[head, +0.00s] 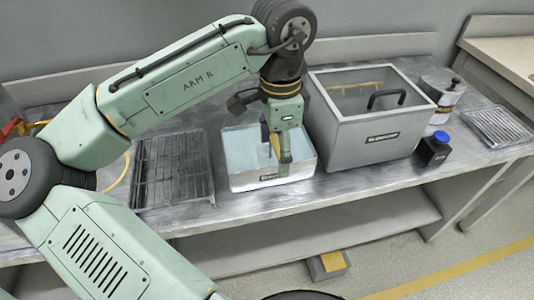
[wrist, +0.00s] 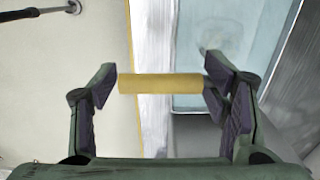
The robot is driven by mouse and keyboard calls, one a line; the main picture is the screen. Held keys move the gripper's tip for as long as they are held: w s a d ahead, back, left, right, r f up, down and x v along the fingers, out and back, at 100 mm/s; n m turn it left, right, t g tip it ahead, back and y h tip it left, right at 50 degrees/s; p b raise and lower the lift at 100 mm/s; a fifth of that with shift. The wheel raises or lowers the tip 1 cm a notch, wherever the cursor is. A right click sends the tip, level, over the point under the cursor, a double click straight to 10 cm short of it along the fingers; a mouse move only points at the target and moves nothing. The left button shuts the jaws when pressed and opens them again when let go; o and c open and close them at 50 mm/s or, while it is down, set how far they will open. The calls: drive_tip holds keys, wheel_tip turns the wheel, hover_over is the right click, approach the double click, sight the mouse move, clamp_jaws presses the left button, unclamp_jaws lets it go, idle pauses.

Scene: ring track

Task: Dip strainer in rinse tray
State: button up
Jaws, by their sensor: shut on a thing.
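My gripper (head: 277,152) points down over the rinse tray (head: 244,181), a clear-sided tray of pale blue water in the middle of the bench. In the wrist view the jaws (wrist: 160,84) are shut on a yellow bar (wrist: 160,84), which looks like the strainer's handle. It lies crosswise between the two fingertips. The strainer's bowl cannot be made out in either view.
A large grey tank (head: 372,150) with a black handle stands right of the tray. A dark wire rack (head: 172,170) lies to its left. A blue-capped black bottle (head: 435,150), a metal canister (head: 442,98) and a slatted tray (head: 496,127) are at the right.

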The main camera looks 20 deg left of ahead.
drive_tip(key=shift+r, duration=0.2)
wheel_tip(320, 180, up, 8)
drive_tip(key=p, duration=0.8)
drive_tip(key=shift+r, duration=0.25)
idle(1.4)
